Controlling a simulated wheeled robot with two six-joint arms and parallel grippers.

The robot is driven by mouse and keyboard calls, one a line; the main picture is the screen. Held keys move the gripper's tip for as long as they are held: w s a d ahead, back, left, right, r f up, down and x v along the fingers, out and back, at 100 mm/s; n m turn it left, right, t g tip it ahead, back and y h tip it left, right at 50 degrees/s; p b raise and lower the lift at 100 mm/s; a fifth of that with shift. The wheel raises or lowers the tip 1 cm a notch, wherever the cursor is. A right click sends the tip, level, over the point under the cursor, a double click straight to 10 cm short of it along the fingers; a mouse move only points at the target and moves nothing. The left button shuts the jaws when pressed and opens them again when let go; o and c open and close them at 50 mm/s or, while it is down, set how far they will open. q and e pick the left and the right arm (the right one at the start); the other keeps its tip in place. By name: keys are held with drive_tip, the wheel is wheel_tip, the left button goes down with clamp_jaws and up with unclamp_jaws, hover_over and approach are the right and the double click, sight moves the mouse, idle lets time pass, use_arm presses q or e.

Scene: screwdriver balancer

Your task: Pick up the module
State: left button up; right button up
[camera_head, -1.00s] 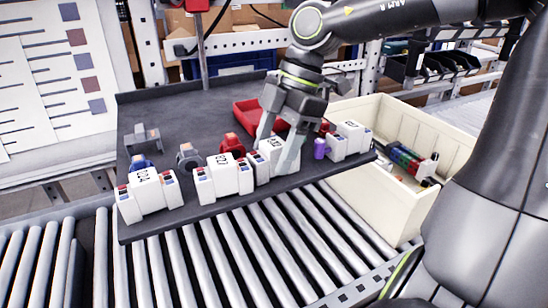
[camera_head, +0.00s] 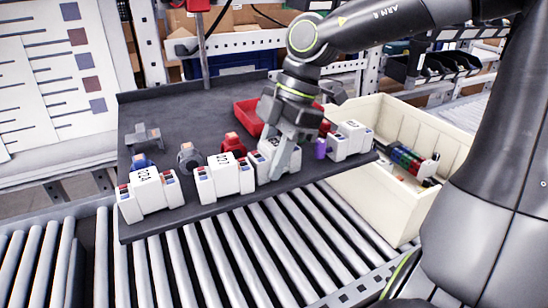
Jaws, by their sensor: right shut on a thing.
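Several white modules stand in a row along the front of a dark tray (camera_head: 225,118). One module (camera_head: 148,193) is at the left end, another (camera_head: 224,178) is left of the middle, and another (camera_head: 349,141) is at the right end. My right gripper (camera_head: 277,160) reaches down from above and is shut on the module (camera_head: 264,160) between the middle and right ones. Its fingers cover much of that module, which is still in the row at tray level. My left gripper is not in view.
A red bin (camera_head: 247,117) lies behind the gripper. A purple cylinder (camera_head: 320,148) stands close to its right. A cream crate (camera_head: 372,205) with coloured parts is at the right. A roller conveyor (camera_head: 215,255) runs under the tray.

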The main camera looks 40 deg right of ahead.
sight(271, 144)
drive_tip(key=shift+r, duration=0.1)
wheel_tip(271, 144, up, 10)
drive_tip(key=shift+f+p, duration=0.2)
drive_tip(key=shift+p, duration=0.2)
wheel_tip(271, 144, up, 6)
drive_tip(key=p, duration=0.6)
drive_tip(key=shift+r, duration=0.25)
drive_tip(key=shift+s, duration=0.1)
